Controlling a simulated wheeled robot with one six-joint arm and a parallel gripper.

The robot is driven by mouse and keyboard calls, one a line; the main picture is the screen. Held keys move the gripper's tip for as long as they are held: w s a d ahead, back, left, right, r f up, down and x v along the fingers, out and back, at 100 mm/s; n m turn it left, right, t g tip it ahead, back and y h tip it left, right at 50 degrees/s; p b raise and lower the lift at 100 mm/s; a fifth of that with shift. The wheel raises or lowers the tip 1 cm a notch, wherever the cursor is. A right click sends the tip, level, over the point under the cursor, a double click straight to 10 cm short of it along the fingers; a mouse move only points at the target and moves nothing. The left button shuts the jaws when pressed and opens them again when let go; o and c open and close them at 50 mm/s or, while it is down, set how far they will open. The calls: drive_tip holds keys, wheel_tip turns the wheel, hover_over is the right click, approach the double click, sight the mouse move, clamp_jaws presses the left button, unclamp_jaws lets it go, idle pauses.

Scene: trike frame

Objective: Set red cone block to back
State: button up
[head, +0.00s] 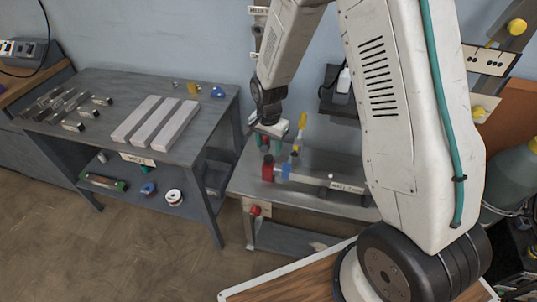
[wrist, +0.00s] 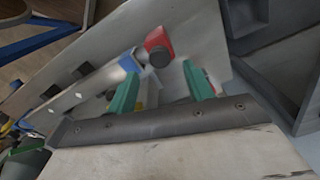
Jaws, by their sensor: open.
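A small red block (head: 267,168) sits at the left end of a grey bar (head: 315,177) on the right-hand bench, beside a blue piece (head: 285,171). In the wrist view the red block (wrist: 158,40) has a dark round end, and the blue piece (wrist: 129,62) is beside it on the bar. No cone shape can be made out clearly. My gripper (head: 270,141) is above the bench near the bar's left end. In the wrist view its two green fingers (wrist: 160,72) are apart, with the red block beyond them and nothing visibly gripped.
A yellow-topped upright tool (head: 301,123) stands close to my gripper. A red knob (head: 255,210) is on the bench front. The left table (head: 90,125) holds three pale bars (head: 155,122) and several metal pieces. The floor (head: 130,255) in front is clear.

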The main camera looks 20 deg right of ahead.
sight(269, 157)
drive_tip(key=shift+f, duration=2.4)
drive_tip(key=shift+c, duration=0.3)
